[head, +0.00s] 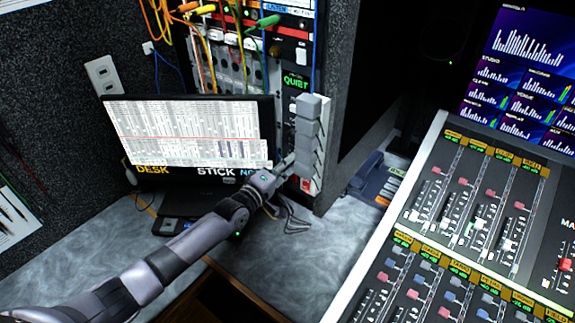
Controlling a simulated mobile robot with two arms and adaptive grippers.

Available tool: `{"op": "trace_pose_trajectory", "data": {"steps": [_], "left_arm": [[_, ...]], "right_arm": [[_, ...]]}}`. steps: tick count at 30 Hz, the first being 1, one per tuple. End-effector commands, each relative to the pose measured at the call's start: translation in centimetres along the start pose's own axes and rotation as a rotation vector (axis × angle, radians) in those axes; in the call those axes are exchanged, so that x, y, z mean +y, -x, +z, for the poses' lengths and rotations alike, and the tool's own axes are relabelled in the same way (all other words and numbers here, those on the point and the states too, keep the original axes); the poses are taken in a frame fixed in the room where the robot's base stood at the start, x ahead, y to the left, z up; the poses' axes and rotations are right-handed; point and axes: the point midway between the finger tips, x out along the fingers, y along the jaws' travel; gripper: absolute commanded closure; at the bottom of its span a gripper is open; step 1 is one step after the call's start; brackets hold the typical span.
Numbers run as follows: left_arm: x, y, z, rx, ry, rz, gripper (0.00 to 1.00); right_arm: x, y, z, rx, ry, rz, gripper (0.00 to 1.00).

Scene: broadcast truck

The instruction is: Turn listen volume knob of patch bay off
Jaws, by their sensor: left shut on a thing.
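The patch bay (228,62) is in the rack at the upper middle of the head view, with coloured cables plugged into it. My left gripper (287,162) reaches in from the lower left to the lower front of the rack, below the green QUIET display. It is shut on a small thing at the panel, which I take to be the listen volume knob. The fingers hide the knob, so its pointer and setting cannot be read. My right gripper is out of view.
Grey block-like parts (309,130) stick out of the rack right beside my left gripper. A mixing console (470,215) fills the right.

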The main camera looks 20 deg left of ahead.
Motion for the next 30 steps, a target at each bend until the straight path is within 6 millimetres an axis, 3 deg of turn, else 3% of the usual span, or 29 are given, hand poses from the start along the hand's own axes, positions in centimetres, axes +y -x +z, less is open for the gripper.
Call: {"op": "trace_pose_trajectory", "data": {"steps": [5,6,15,25,30], "left_arm": [[-0.2,0.1,0.1,-0.002,0.001,-0.005,1.0],[-0.2,0.1,0.1,-0.002,0.001,-0.005,0.77],[-0.1,0.0,0.1,-0.001,0.0,-0.002,0.57],[-0.1,0.2,0.0,-0.001,-0.001,-0.001,0.57],[-0.2,1.9,0.0,-0.001,-0.001,-0.003,0.57]], "right_arm": [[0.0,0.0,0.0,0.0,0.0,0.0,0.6],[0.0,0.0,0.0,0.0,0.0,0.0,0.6],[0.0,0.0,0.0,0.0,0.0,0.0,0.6],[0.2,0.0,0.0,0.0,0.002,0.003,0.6],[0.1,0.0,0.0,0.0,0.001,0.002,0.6]]}}
